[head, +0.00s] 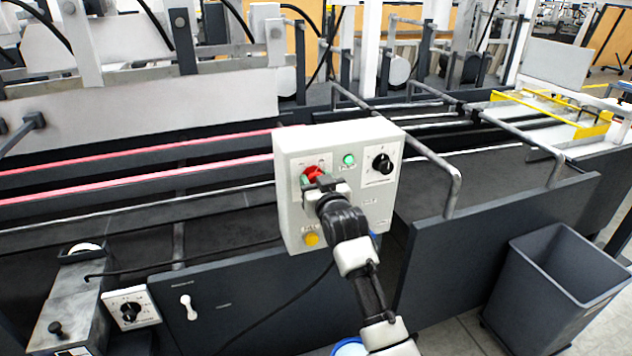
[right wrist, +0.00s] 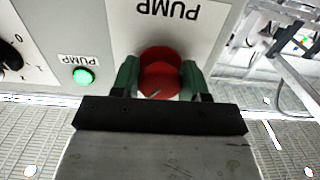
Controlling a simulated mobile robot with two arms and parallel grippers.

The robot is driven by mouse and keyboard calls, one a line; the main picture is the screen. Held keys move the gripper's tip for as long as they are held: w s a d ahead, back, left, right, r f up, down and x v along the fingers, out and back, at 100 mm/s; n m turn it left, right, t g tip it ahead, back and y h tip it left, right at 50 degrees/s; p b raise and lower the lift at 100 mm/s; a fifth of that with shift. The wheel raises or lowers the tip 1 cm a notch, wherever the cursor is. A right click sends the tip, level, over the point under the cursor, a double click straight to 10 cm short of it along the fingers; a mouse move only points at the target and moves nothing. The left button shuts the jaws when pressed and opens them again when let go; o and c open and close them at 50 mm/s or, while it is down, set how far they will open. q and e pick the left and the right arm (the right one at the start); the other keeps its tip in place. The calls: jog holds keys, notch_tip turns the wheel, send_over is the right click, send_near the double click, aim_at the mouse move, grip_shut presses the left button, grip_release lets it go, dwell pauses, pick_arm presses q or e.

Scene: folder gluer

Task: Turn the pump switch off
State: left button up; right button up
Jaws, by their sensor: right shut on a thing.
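The pump switch is a round red knob (head: 314,171) on the upper left of a light grey control box (head: 345,140) in the head view. The red knob (right wrist: 160,72) also shows in the right wrist view, below a white plate (right wrist: 165,22) marked PUMP that appears upside down. My right gripper (head: 316,178) is shut on the knob, with a green fingertip on each side of it. The gripper partly covers the knob, so its exact angle is hard to tell. A green PUMP lamp (right wrist: 84,76) is lit beside it. My left gripper is out of view.
A black rotary dial (head: 382,163) and the green lamp (head: 349,160) sit right of the switch. A yellow button (head: 312,239) is below. Bent grey rails (head: 452,190) stand right of the box. A dark bin (head: 560,285) stands at right.

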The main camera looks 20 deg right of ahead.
jog(key=n+p, duration=0.1)
jog(key=n, duration=0.2)
jog(key=shift+r, duration=0.1)
jog(key=n+p, duration=0.1)
jog(key=n, duration=0.2)
jog(key=shift+n, duration=0.4)
jog(key=n+p, duration=0.1)
jog(key=n, duration=0.2)
jog(key=shift+d+n, duration=0.1)
jog(key=shift+n, duration=0.2)
jog(key=shift+n+p, duration=0.65)
jog(key=shift+n, duration=1.05)
jog(key=o, duration=0.9)
